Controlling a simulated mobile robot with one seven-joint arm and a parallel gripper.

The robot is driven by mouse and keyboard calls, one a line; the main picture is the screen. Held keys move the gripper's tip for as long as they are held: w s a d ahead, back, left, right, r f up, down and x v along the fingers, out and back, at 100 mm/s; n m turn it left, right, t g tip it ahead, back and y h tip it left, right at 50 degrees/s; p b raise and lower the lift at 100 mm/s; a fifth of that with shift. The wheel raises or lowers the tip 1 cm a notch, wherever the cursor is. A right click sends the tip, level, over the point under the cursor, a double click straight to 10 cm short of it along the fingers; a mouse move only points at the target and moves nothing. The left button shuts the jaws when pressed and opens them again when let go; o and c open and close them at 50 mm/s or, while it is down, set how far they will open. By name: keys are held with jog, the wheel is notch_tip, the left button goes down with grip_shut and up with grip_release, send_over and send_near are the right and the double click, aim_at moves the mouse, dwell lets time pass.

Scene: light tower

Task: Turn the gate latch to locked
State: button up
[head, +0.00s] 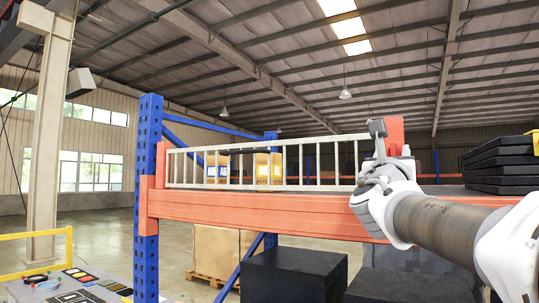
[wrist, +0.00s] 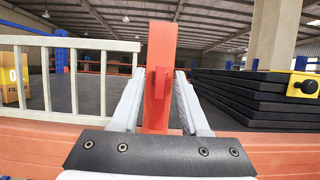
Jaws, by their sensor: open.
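The white gate (head: 265,165) spans the top of the orange beam, and its end also shows at the left of the wrist view (wrist: 88,82). An orange-red post (wrist: 162,45) stands just right of the gate end, and its top shows in the head view (head: 396,134). A small red piece, seemingly the latch (wrist: 161,82), projects from the post's front and looks upright. My gripper (wrist: 166,76) is open, with one finger on each side of this piece. Contact cannot be told. In the head view my gripper (head: 380,150) hides the latch.
Black stacked slabs (head: 498,165) with a yellow piece lie on the shelf to the right. The orange beam (head: 255,211) runs below the gate, with a blue upright (head: 148,190) at left. Black boxes (head: 293,275) stand below the beam.

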grip_shut()
dwell(1.3)
